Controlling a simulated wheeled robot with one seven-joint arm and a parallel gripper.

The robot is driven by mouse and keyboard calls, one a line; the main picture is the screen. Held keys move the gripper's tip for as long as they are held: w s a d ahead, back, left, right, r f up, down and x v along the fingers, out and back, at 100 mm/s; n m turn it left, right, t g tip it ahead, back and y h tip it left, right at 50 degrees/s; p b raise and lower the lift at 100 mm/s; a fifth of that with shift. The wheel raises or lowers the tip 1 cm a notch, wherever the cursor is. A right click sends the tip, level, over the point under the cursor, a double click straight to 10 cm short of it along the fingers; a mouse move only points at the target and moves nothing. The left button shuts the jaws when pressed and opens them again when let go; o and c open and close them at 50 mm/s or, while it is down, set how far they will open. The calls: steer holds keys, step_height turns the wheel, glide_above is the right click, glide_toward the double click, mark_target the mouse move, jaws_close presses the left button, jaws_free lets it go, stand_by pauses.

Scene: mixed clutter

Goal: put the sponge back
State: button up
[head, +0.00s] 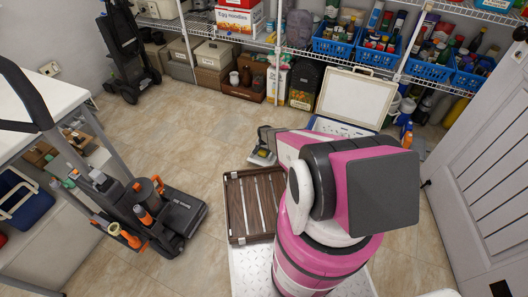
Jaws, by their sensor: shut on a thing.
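My gripper (265,141) is in the middle of the head view, at the far end of my pink arm and above the tiled floor. It is shut on a small grey and yellowish thing (262,156), which looks like the sponge. The thing is too small and partly covered for its exact shape to show. My arm hides part of the gripper and the floor behind it.
A slatted brown wooden piece (236,212) lies just below the gripper. An open white-lidded case (355,97) stands behind my arm. Wire shelves with blue baskets (333,45) line the back. A black-and-orange machine (178,215) stands left. Floor between is clear.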

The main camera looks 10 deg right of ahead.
steer(key=o, duration=0.7)
steer(key=shift+f, duration=0.1)
steer(key=shift+r, duration=0.5)
step_height(320, 180, up, 11)
steer(key=s+r+n, duration=0.2)
steer(key=s+r, duration=0.7)
steer(key=r, duration=0.5)
steer(key=s+r+n, duration=0.2)
steer(key=s+r, duration=0.7)
steer(key=r, duration=0.5)
steer(key=s+r+n, duration=0.2)
steer(key=s+r, duration=0.8)
steer(key=r, duration=0.4)
steer(key=shift+r+n, duration=0.25)
steer(key=shift+n, duration=0.15)
